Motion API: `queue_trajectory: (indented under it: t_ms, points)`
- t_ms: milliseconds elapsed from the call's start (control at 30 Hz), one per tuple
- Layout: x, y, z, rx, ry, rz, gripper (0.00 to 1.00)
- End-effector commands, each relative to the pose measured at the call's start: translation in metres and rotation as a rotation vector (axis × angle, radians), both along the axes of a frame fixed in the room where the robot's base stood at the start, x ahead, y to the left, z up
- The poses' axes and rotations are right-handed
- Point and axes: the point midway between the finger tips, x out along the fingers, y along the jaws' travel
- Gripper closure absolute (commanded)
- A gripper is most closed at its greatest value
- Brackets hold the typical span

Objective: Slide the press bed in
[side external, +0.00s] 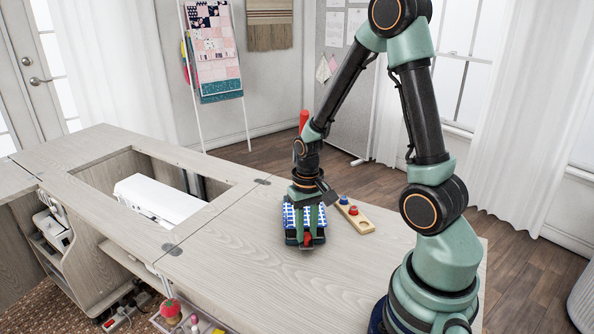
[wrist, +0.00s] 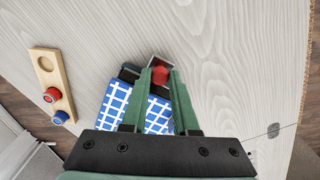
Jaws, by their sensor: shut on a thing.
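The press bed (side external: 289,216) is a small blue-and-white checked pad on a dark base, on the pale wood tabletop. It also shows in the wrist view (wrist: 113,101), partly hidden by my fingers and wrist plate. A red knob (wrist: 160,75) stands at its front end. My gripper (wrist: 161,78) is shut on this red knob, with a green finger on each side. In the side view, my gripper (side external: 306,236) reaches down over the bed and hides part of it. A red upright handle (side external: 303,121) shows beside my wrist; I cannot tell what it joins.
A wooden peg board (side external: 365,225) with a red and a blue knob lies close by, and also shows in the wrist view (wrist: 44,66). The cabinet's rectangular opening holds a white machine (side external: 158,200). The tabletop in front is clear.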

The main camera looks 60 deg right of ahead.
Motion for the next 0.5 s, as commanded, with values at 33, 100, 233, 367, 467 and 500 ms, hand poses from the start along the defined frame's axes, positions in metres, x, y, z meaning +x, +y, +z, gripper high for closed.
queue_trajectory:
  t_ms: [33, 100, 233, 367, 467, 500]
  points:
    - [0.0039, -0.0052, 0.0004, -0.001, -0.004, -0.001, 1.00]
    - [0.0058, -0.0087, 0.0003, -0.001, -0.004, 0.000, 1.00]
    - [0.0071, -0.0106, 0.0005, -0.003, -0.006, -0.001, 1.00]
    - [0.0077, -0.0112, 0.0007, -0.004, -0.009, -0.003, 1.00]
    - [0.0080, -0.0114, 0.0008, -0.004, -0.010, -0.003, 0.53]
    - [0.0078, -0.0112, 0.0008, -0.004, -0.010, -0.003, 0.42]
